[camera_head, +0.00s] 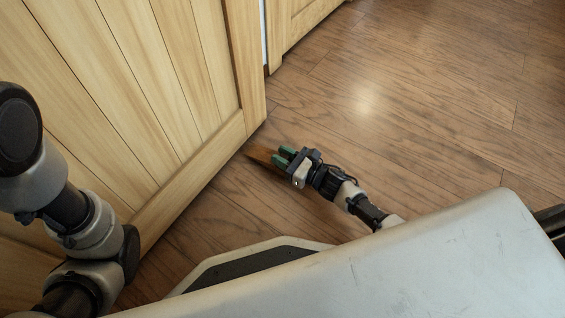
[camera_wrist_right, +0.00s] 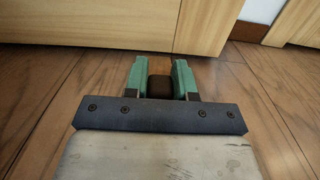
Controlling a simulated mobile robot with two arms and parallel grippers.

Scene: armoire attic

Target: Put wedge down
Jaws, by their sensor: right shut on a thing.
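The wedge (camera_head: 259,155) is a small brown wooden piece low near the floor, by the bottom edge of the wooden door (camera_head: 150,90). My right gripper (camera_head: 281,156) is shut on it, with green fingers on either side. In the right wrist view, the wedge (camera_wrist_right: 160,86) sits between the fingers of the right gripper (camera_wrist_right: 159,66), its near end dark and its far part lighter orange-brown. Its far end points at the door's base. I cannot tell whether it touches the floor or the door. My left arm shows at the left, but its gripper is out of view.
The brown plank floor (camera_head: 420,100) is clear to the right of the door. Another wooden panel (camera_head: 302,22) stands beyond the door's edge, with a narrow gap between. The wrist view shows the door's lower part (camera_wrist_right: 100,22) close ahead and a second panel (camera_wrist_right: 297,25) at right.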

